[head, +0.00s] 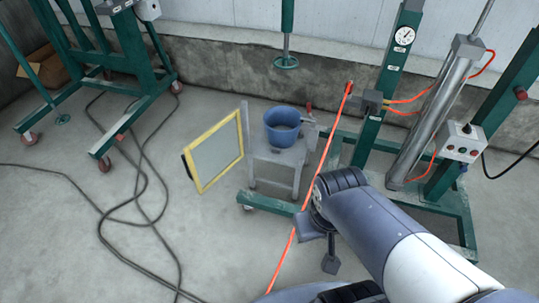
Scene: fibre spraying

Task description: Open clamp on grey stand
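A small red part (309,107), perhaps the handle of the clamp, shows just behind and right of the bucket. The clamp's jaws and state are too small to make out. A yellow frame (214,150) stands upright at the stand's left side. My gripper (320,246) is in front and to the right of the stand, apart from it. Nothing shows held in it, and its finger opening is unclear.
An orange hose (316,182) runs diagonally between the stand and my arm. A green press with a gauge (404,36) and a grey cylinder (437,110) stands at right. Dark cables (137,200) lie on the floor at left. A green wheeled frame (128,100) stands at back left.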

